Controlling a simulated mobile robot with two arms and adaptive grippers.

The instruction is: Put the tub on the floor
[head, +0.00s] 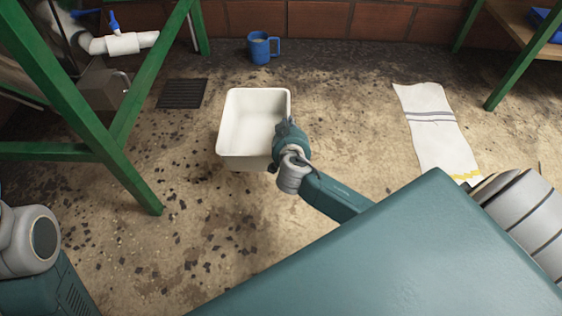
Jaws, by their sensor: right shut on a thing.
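The tub (238,150) is a white, empty, open-topped box with rounded corners, in the middle of the head view. My right gripper (284,135) is shut on its right wall, near the middle of that side. The gripper hides part of that wall and rim. The tub looks roughly level. I cannot tell whether its base touches the floor (215,235) or hangs a little above it. My left gripper is out of view; only part of my left arm shows at the lower left.
A blue mug (263,48) stands by the brick wall (320,20). A dark drain grate (183,93) lies left of the tub. A green frame (135,110) stands at the left, with pipes behind it. A striped towel (437,130) lies at right. Open floor surrounds the tub.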

